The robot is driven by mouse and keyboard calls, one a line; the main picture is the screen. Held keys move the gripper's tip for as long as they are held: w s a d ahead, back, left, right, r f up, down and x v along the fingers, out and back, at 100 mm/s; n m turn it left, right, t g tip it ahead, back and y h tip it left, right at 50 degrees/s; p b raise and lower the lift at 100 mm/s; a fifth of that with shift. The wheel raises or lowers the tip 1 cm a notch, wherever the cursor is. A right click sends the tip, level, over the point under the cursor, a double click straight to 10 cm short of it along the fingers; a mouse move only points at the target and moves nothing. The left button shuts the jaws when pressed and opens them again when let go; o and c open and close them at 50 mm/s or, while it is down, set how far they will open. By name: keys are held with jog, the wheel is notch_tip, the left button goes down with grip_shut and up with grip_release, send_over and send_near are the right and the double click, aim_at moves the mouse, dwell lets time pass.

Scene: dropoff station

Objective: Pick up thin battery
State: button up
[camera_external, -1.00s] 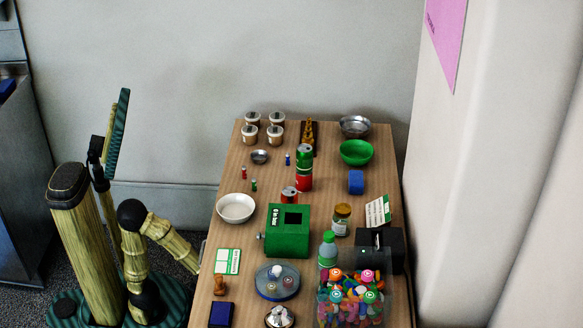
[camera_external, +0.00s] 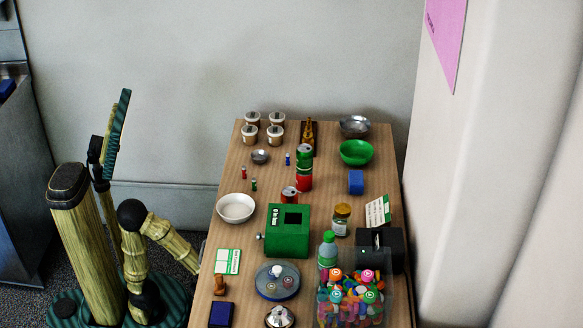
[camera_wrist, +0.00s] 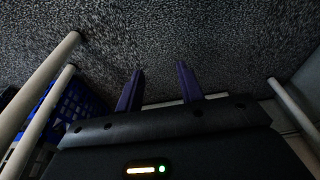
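Several small battery-like cylinders stand on the wooden table in the external view: a red one (camera_external: 243,172), a green one (camera_external: 254,185) and a blue one (camera_external: 288,159). They are too small to tell which is the thin battery. My gripper (camera_wrist: 160,70) shows in the wrist view with its two purple fingers apart and nothing between them. It faces grey speckled carpet, and no battery is in that view.
The table (camera_external: 228,190) is crowded. A white bowl (camera_external: 236,208), a green box (camera_external: 287,240), stacked cans (camera_external: 304,168) and a small metal bowl (camera_external: 260,156) stand around the small cylinders. The wrist view shows pale poles (camera_wrist: 40,75) and a blue crate (camera_wrist: 75,105) at the left.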

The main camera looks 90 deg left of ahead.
jog(key=a+r+m+y+p, duration=0.2)
jog(key=a+r+m, duration=0.15)
jog(key=a, duration=0.35)
jog(key=a+r+m+y+p, duration=0.1)
jog(key=a+r+m+p, duration=0.2)
jog(key=a, duration=0.4)
jog(key=s+a+r+y+p, duration=0.1)
jog(key=s+a+r+p, duration=0.35)
jog(key=a+r, duration=0.2)
jog(key=s+a+r+y+p, duration=0.1)
jog(key=s+a+r+p, duration=0.4)
jog(key=r, duration=0.3)
notch_tip(320, 180, up, 14)
jog(key=w+a+n+g+h+p, duration=0.15)
jog(key=n+p, duration=0.55)
jog(key=p, duration=0.9)
jog(key=w+r+h+p, duration=0.1)
jog(key=w+r+p, duration=0.3)
jog(key=r+p, duration=0.4)
jog(key=w+r+m+h+p, duration=0.1)
jog(key=w+r+p, duration=0.3)
jog(key=r+p, duration=0.4)
jog(key=w+r+h+p, duration=0.1)
jog(key=w+r+p, duration=0.2)
jog(key=r+p, duration=0.5)
jog(key=p, duration=0.6)
jog(key=shift+w+a+r+t+h+p, duration=0.3)
jog(key=shift+w+a+t+h+p, duration=0.05)
jog(key=shift+w+a+p, duration=0.05)
jog(key=shift+f, duration=0.1)
